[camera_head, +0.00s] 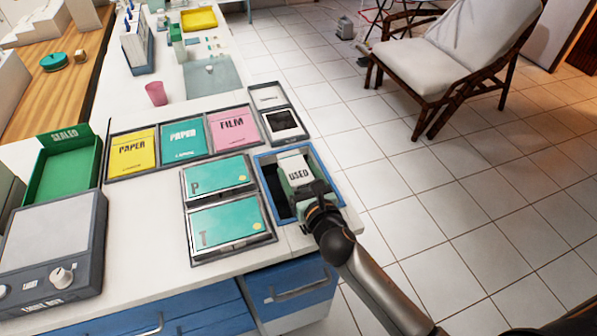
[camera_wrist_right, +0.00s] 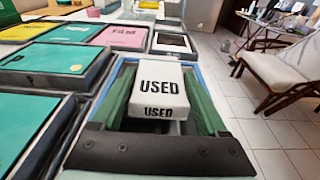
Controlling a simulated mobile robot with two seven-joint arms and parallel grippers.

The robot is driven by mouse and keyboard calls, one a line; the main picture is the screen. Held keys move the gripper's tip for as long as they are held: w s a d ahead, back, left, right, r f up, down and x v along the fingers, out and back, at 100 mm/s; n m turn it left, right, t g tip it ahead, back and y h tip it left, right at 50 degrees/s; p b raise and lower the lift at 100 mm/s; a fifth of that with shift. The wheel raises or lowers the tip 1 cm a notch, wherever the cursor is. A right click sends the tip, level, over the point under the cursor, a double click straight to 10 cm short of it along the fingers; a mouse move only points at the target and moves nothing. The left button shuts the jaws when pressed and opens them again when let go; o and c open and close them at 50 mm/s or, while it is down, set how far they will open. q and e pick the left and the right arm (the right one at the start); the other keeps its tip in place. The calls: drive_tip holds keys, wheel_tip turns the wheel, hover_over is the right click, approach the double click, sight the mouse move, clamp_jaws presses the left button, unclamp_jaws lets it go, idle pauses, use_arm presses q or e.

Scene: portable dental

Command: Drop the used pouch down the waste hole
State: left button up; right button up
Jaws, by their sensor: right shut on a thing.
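The used pouch is a white block marked "USED" (camera_head: 296,171), and it also shows in the right wrist view (camera_wrist_right: 159,84) with the word on its top and front faces. My right gripper (camera_head: 299,181) is shut on it, with a green finger along each side. The waste hole has a blue rim (camera_head: 283,150) and a dark inside, at the counter's right edge. The pouch is over the opening in the head view. Its exact height relative to the rim is hard to tell. My left gripper is not in view.
Teal "P" (camera_head: 217,175) and "T" (camera_head: 226,223) packs lie left of the hole. Yellow, teal and pink packs and a small dark-framed tray (camera_head: 284,124) lie behind. A green "SEALED" bin (camera_head: 66,174) stands at left. Open tiled floor and a reclining chair (camera_head: 455,60) are at right.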

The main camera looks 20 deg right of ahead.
idle(0.3)
drive_tip(key=o, duration=1.2)
drive_tip(key=s, duration=0.3)
drive_tip(key=s+r+p, duration=0.1)
drive_tip(key=s, duration=0.7)
drive_tip(key=shift+s+d+r+p, duration=0.2)
drive_tip(key=shift+r+p, duration=0.1)
drive_tip(key=shift+p, duration=0.1)
drive_tip(key=shift+s+r, duration=0.15)
drive_tip(key=shift+s, duration=0.35)
